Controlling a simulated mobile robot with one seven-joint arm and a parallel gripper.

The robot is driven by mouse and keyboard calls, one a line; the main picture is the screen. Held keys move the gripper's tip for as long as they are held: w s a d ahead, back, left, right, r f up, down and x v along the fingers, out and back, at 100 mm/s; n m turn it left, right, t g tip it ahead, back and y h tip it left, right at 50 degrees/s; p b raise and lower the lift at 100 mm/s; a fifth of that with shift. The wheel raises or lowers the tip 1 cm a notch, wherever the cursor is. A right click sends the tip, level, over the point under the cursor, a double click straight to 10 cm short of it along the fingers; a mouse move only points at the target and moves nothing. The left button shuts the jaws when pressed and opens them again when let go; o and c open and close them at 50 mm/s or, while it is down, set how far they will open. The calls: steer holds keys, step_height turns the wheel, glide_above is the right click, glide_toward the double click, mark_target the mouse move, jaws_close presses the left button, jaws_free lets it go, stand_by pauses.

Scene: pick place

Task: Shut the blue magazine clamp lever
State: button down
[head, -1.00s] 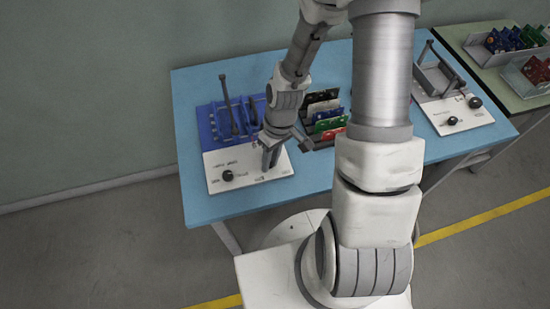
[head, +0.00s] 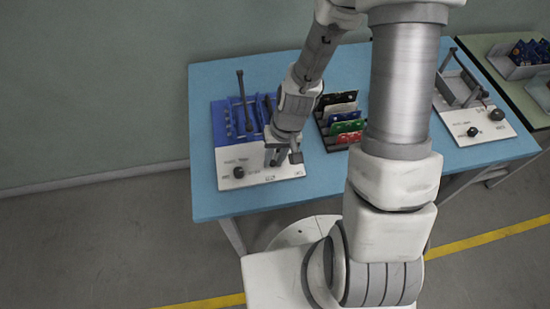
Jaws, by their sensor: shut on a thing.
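The blue magazine fixture (head: 221,125) stands at the left of the blue table, with a white front plate (head: 232,158). A dark upright bar (head: 242,92) rises from its blue part. A black knob (head: 238,172) sits at the left of the plate. My gripper (head: 283,158) points down over the right part of the plate. It is shut on what seems to be the clamp lever's end. The fingers and wrist hide the held part and most of the lever, so its angle cannot be told.
A rack (head: 326,133) of coloured boards stands just right of my gripper. A second, pale fixture (head: 458,130) with black knobs is at the table's right. Grey bins (head: 512,66) stand on a green table beyond. The table's front strip is clear.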

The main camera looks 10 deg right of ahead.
mark_target(286, 166)
steer(key=shift+w, duration=0.1)
steer(key=c, duration=0.7)
jaws_free()
steer(key=shift+r, duration=0.1)
steer(key=d+r+p, duration=0.3)
steer(key=r, duration=1.4)
steer(key=shift+d+p, duration=0.15)
steer(key=shift+p, duration=0.15)
